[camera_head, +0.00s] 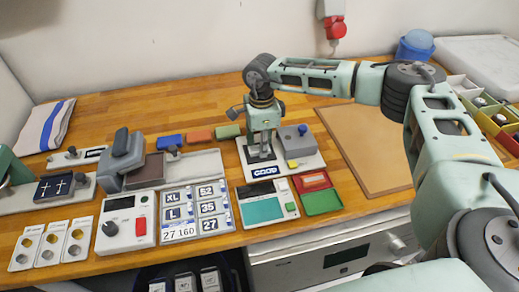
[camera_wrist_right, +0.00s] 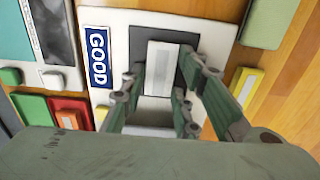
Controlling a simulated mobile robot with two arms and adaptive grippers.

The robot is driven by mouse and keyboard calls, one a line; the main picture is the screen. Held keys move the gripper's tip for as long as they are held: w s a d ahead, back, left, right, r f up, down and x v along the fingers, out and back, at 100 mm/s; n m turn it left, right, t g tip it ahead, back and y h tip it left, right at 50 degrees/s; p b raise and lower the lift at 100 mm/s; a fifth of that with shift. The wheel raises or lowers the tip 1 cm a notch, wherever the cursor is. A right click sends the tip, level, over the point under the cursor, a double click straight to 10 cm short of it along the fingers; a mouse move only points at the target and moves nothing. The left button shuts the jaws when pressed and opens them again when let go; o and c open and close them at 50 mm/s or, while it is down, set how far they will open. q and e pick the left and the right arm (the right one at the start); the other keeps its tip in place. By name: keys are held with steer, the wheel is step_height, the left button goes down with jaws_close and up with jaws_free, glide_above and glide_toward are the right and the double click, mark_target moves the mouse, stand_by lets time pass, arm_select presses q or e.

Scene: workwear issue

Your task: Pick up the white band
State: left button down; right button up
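A white band (camera_wrist_right: 158,68) with a pale grey strip down its middle lies over a dark grey pad (camera_wrist_right: 181,41) on a white device with a blue GOOD label (camera_wrist_right: 98,55). In the head view my right gripper (camera_head: 261,152) points down over this device (camera_head: 309,163) and hides most of the band. In the wrist view my right gripper (camera_wrist_right: 163,62) is open, with one finger on each side of the band. The fingertips are close to its edges; I cannot tell whether they touch it. My left gripper is not in view.
Red and green trays (camera_head: 322,201) sit in front. A brown board (camera_head: 372,160) lies to the right. Blue, orange and green blocks (camera_head: 200,136) stand behind.

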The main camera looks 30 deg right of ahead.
steer(key=c, duration=0.4)
steer(key=shift+r, duration=0.2)
steer(key=shift+r, duration=0.2)
steer(key=r+b, duration=0.2)
steer(key=r, duration=0.1)
steer(key=shift+d+r, duration=0.25)
steer(key=shift+d, duration=0.1)
steer(key=s+d+r+b, duration=0.1)
steer(key=d+r, duration=0.1)
steer(key=d, duration=0.1)
steer(key=s+d+r+b, duration=0.1)
steer(key=d+r, duration=0.1)
steer(key=d, duration=0.2)
steer(key=s+d+r+b, duration=0.1)
steer(key=d+r, duration=0.1)
steer(key=d, duration=0.1)
steer(key=shift+s+d+r, duration=0.15)
steer(key=shift+s+r, duration=0.2)
